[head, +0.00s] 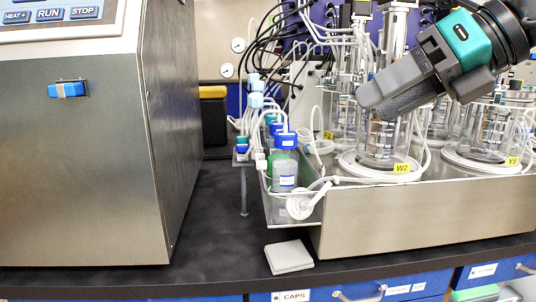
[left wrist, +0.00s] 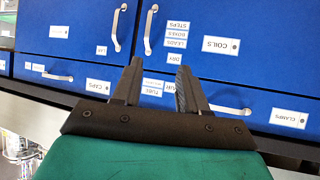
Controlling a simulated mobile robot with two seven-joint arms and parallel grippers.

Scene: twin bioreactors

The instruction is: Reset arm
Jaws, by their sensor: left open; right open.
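My right gripper (head: 375,98) comes in from the upper right of the head view, in front of the glass vessels on the steel bench unit. Its dark grey fingers point left and down, and nothing shows held in them. The gap between its fingers is hard to see from this side. My left gripper (left wrist: 155,84) shows in the left wrist view, with its two fingers apart and nothing between them. Behind its fingers are blue drawer and cupboard fronts (left wrist: 80,25). The left gripper does not show in the head view.
A steel box with buttons (head: 80,150) fills the left. A steel tray unit (head: 430,212) carries glass vessels (head: 383,140) with tubing and a bottle (head: 285,172). A white square pad (head: 288,256) lies at the front.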

